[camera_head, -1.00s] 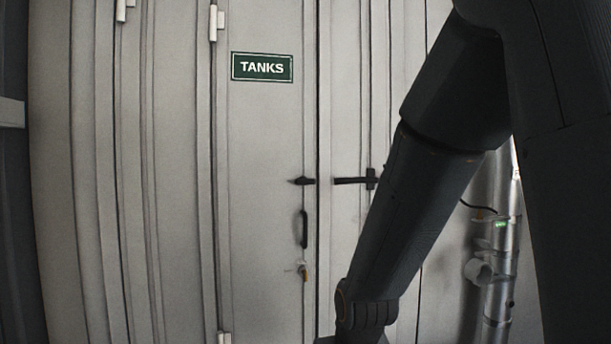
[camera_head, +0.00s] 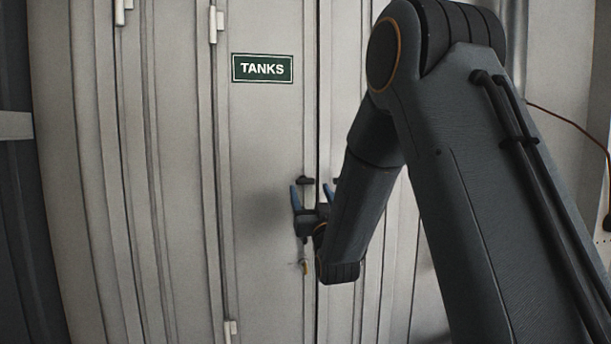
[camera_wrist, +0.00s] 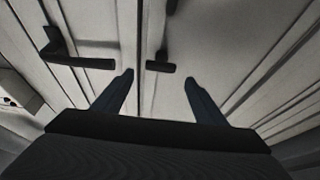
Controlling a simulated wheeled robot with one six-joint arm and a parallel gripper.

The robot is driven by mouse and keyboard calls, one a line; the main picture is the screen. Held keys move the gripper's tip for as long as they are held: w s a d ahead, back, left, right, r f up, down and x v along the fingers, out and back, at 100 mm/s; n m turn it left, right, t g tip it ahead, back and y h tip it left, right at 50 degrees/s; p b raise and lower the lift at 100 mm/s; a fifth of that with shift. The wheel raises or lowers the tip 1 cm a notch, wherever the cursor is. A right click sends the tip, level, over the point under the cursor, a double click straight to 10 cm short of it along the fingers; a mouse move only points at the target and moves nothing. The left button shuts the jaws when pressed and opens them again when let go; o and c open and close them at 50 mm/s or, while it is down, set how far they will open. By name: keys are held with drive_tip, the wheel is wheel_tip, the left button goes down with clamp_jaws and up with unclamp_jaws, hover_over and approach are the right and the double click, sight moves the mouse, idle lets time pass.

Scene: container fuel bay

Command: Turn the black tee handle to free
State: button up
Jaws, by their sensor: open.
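The black tee handle (camera_head: 305,180) sits on the grey door under the TANKS sign, its bar lying roughly level. My gripper (camera_head: 312,196) is in front of the door just below it, with its blue fingers pointing up and spread apart. In the wrist view the tee handle (camera_wrist: 160,67) shows just beyond the gap between my open fingertips (camera_wrist: 158,78), with nothing held. I see no contact between fingers and handle.
A black lever handle (camera_wrist: 80,60) is close beside the tee handle; my arm mostly hides it in the head view. A green TANKS sign (camera_head: 262,68) is above. A brass-coloured key or lock piece (camera_head: 305,268) hangs below my gripper. A dark red cable runs at the right.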

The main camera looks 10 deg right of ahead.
sight(306, 180)
drive_tip(key=p+x, duration=0.3)
drive_tip(key=x, duration=0.4)
drive_tip(key=shift+w+r, duration=0.15)
drive_tip(key=shift+w, duration=0.1)
drive_tip(key=c, duration=1.1)
